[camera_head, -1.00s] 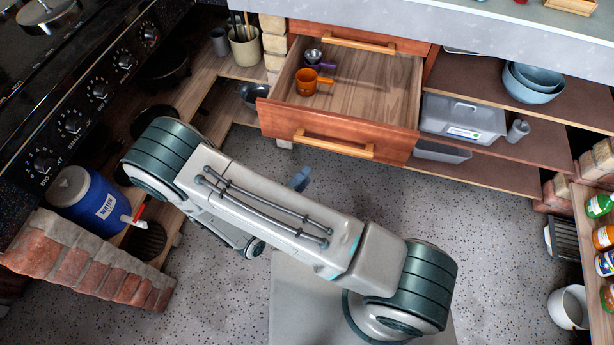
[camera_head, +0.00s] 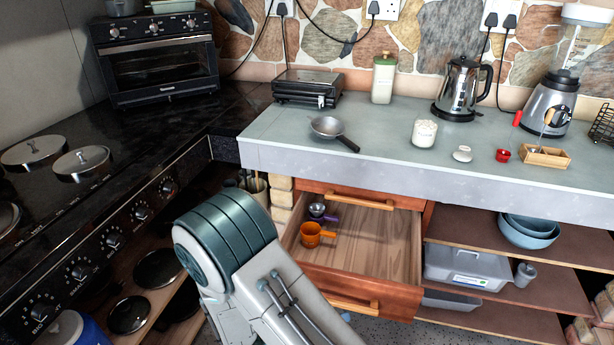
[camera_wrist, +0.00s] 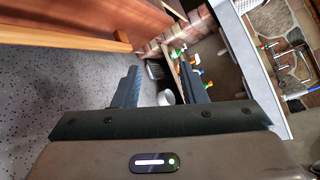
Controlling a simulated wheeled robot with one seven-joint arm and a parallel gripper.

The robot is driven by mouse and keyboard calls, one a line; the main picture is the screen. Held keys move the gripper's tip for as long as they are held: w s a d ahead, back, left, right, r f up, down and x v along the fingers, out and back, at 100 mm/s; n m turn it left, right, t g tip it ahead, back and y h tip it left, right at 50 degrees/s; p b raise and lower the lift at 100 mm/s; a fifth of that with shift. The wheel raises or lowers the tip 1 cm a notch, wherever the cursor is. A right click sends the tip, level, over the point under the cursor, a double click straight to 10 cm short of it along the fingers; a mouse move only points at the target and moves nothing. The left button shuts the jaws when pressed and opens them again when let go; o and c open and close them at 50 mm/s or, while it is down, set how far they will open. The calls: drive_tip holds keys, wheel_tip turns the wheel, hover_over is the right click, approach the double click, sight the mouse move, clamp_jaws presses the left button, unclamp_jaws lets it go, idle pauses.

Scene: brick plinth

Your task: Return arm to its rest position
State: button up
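My arm is folded at the lower left of the head view, in front of the open drawer, and its gripper is out of that view. In the wrist view my gripper (camera_wrist: 160,90) has its two dark fingers wide apart with nothing between them. The gripper faces across the floor toward brickwork and a shelf with bottles. A wooden drawer (camera_head: 362,286) stands open below the counter. It holds an orange cup (camera_head: 312,236) and a small metal cup with a purple handle (camera_head: 317,210).
The counter (camera_head: 390,160) carries a frying pan (camera_head: 327,126), a kettle (camera_head: 460,88), a blender (camera_head: 549,105) and a white jar (camera_head: 424,133). The stove (camera_head: 90,215) is at left. Shelves at right hold blue bowls (camera_head: 528,230) and a grey bin (camera_head: 466,267). Open floor (camera_wrist: 60,90) shows beside the gripper.

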drive_tip(key=s+d+r+m+g+y+p, duration=0.1)
drive_tip(key=s+d+r+m+y+p, duration=0.1)
drive_tip(key=r+m, duration=0.7)
drive_tip(key=s+d+r+m+g+y+p, duration=0.1)
drive_tip(key=s+d+r+m+y+p, duration=0.2)
drive_tip(key=r+m+y, duration=0.4)
drive_tip(key=s+d+r+m+g+y+p, duration=0.1)
drive_tip(key=s+d+r+m+y+p, duration=0.1)
drive_tip(key=r+m, duration=1.1)
drive_tip(key=d+m+y+p, duration=0.1)
drive_tip(key=d+m+y, duration=0.1)
drive_tip(key=m, duration=0.3)
drive_tip(key=shift+s+r+y, duration=0.2)
drive_tip(key=shift+s+y, duration=0.2)
drive_tip(key=shift+y, duration=0.2)
